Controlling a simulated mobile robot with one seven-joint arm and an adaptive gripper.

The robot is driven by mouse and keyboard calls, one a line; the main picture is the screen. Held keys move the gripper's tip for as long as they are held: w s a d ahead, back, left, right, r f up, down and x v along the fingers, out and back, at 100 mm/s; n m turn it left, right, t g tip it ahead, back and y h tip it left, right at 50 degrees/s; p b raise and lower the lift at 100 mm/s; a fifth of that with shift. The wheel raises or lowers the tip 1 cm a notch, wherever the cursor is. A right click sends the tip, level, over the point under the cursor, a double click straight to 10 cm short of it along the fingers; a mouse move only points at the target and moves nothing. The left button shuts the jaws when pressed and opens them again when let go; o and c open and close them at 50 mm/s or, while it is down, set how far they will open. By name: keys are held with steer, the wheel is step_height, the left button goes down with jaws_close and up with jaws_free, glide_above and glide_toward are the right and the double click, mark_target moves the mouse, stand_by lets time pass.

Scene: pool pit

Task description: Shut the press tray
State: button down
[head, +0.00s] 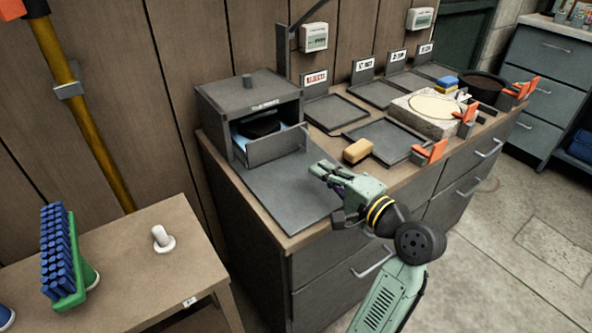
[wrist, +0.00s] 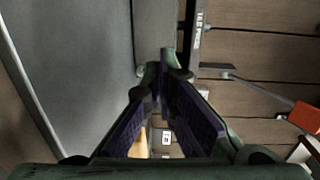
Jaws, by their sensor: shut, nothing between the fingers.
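The press (head: 250,95) is a dark grey box with a knob on top, at the back left of the bench. Its tray (head: 277,147) is pulled out at the front, with something dark and something blue inside. My gripper (head: 318,170) is to the right of and in front of the tray, above the bench, apart from the tray in the head view. Its fingers are shut and empty; they also show in the wrist view (wrist: 163,72). I cannot tell surely which grey surface fills the left of the wrist view.
A dark mat (head: 285,193) lies in front of the press. A yellow-tan sponge (head: 357,151) lies right of my gripper, near a flat tray (head: 388,140). Labelled trays stand behind. A side table (head: 130,250) at the lower left holds a blue-bristled brush (head: 62,255).

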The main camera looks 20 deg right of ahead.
steer(key=g+h+b, duration=0.2)
steer(key=b, duration=0.4)
glide_toward(257, 157)
steer(key=shift+m, duration=0.3)
steer(key=b+x, duration=0.1)
steer(key=x, duration=0.4)
steer(key=shift+w+f, duration=0.1)
steer(key=shift+f, duration=0.15)
steer(key=shift+w+a, duration=0.2)
steer(key=shift+w, duration=0.4)
steer(key=shift+w, duration=0.1)
